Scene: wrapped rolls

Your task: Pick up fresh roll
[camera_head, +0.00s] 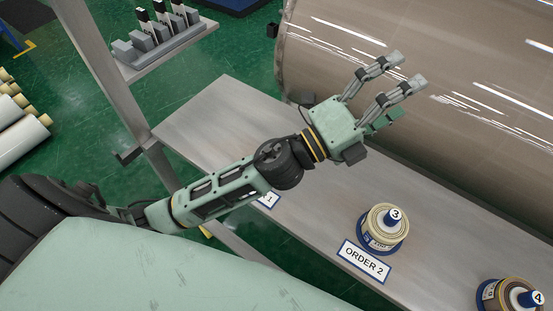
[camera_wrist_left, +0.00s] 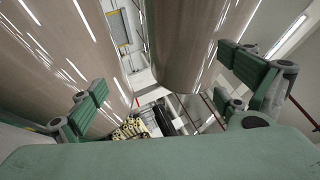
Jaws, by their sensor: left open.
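My left gripper (camera_head: 404,72) is open and empty, raised over the back of the steel table, in front of a large brown wrapped roll. Its spread fingers also show in the left wrist view (camera_wrist_left: 168,78), with nothing between them. A small tan roll (camera_head: 384,229) sits on a blue holder with a knob marked 3, behind the ORDER 2 label (camera_head: 364,262). Another small roll (camera_head: 503,295) sits on a blue holder marked 4 at the bottom right. I cannot tell which roll is the fresh one. My right gripper is out of view.
The steel table (camera_head: 229,107) is bare at its far left. The large wrapped roll (camera_head: 330,75) stands close behind it. A shelf (camera_head: 185,50) with grey blocks is at the upper left. Pale rolls (camera_head: 22,140) lie at the far left.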

